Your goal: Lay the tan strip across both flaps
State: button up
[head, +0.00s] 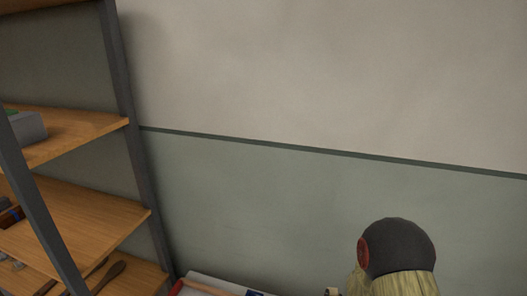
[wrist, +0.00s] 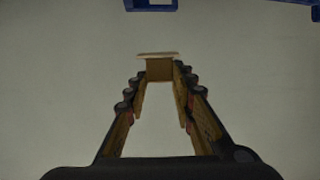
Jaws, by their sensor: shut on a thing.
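In the wrist view, my gripper (wrist: 160,76) is shut on a small tan piece, which looks like the tan strip (wrist: 159,69). The piece sits between the two fingertips, with a paler edge showing at its far end. A plain pale grey surface fills the view behind it. I cannot make out the flaps in either view. In the head view, the gripper and the strip are not visible; only part of my arm shows at the lower right.
Blue parts (wrist: 150,5) show at the wrist view's top edge. In the head view, a wooden shelf rack (head: 88,220) stands at left with a grey box (head: 28,128) and tools. A worktop with a red-handled tool (head: 177,287) is cut off below.

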jog(key=s+a+n+y, duration=0.2)
jog(key=s+a, duration=0.1)
jog(key=a, duration=0.2)
jog(key=shift+a+f, duration=0.3)
jog(key=shift+a, duration=0.1)
jog(key=shift+d, duration=0.15)
